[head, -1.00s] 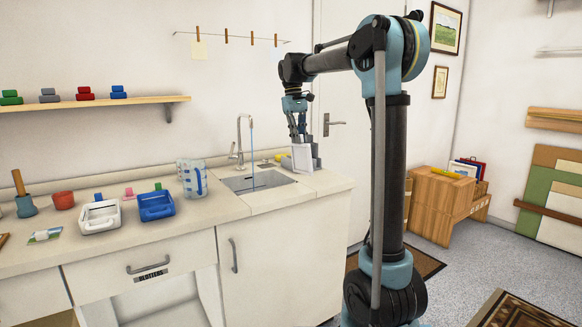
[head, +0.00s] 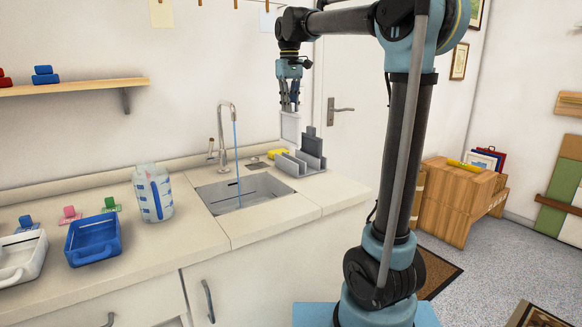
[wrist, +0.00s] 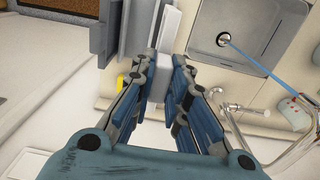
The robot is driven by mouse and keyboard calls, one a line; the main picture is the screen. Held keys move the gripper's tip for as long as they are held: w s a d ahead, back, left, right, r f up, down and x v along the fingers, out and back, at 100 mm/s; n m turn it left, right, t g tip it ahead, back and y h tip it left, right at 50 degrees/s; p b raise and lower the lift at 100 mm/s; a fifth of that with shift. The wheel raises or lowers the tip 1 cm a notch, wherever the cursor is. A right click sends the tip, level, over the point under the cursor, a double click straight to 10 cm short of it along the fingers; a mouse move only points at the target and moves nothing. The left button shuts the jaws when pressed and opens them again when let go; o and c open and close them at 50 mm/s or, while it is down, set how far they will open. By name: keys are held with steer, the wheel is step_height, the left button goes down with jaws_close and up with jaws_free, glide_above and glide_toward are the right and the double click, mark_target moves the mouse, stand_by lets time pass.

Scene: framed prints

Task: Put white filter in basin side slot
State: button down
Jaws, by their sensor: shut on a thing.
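My gripper (head: 289,106) is shut on the white filter (head: 290,127), a thin pale panel hanging upright below the fingers. It is above the back of the grey rack (head: 290,166), and the rack hides whether its lower edge is clear. In the wrist view the filter (wrist: 172,52) is a pale strip seen edge-on between my fingertips (wrist: 170,62).
A tap (head: 224,135) runs a blue stream into the basin. A yellow item (head: 278,154) lies behind the rack. A clear jug (head: 153,192), a blue tray (head: 93,240) and a white tray (head: 22,258) stand on the counter to the left. The counter front strip is clear.

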mark_target(290, 131)
steer(key=shift+w, duration=0.25)
steer(key=f, duration=0.4)
steer(key=shift+w+a+f, duration=0.1)
steer(key=shift+w+f, duration=0.1)
steer(key=shift+f, duration=2.75)
steer(key=c, duration=1.6)
jaws_free()
steer(key=shift+f, duration=0.1)
steer(key=shift+o, duration=0.2)
step_height(290, 131, up, 12)
steer(key=shift+s+r, duration=0.1)
steer(key=shift+r, duration=0.05)
